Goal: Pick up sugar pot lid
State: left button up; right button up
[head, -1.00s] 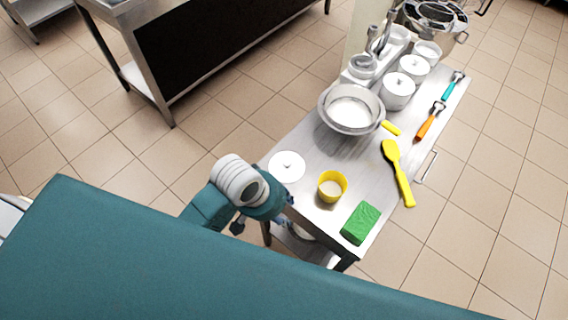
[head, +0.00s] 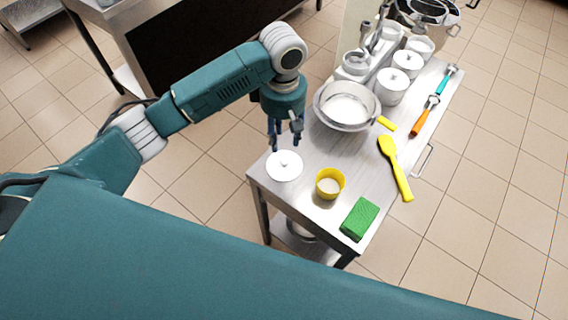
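A white round lid (head: 284,166) with a small knob lies flat at the near left part of the steel table (head: 352,163). I take it for the sugar pot lid. My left gripper (head: 286,146) points down just above and behind the lid. Its dark fingers are spread apart with nothing between them, and I cannot tell whether a fingertip touches the lid. White lidded pots (head: 392,86) stand farther back on the table; another pot (head: 407,63) is behind. My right gripper is not in view.
A yellow cup (head: 330,184) stands right of the lid, with a green sponge (head: 360,219) nearer. A yellow spatula (head: 394,167) lies along the right side. A metal bowl with a sieve (head: 347,105) stands behind the gripper, and an orange-handled tool (head: 425,115) lies farther right.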

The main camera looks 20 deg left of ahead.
pick_arm(q)
send_over(284, 160)
notch_tip(284, 160, down, 5)
jog(key=shift+a+f+p, duration=0.1)
jog(key=shift+p, duration=0.25)
jog(key=shift+f, duration=0.3)
notch_tip(284, 160, down, 4)
jog(key=shift+s+r+p, duration=0.1)
jog(key=shift+r+p, duration=0.05)
jog(key=shift+p, duration=0.6)
jog(key=shift+f, duration=0.55)
jog(key=c, duration=0.9)
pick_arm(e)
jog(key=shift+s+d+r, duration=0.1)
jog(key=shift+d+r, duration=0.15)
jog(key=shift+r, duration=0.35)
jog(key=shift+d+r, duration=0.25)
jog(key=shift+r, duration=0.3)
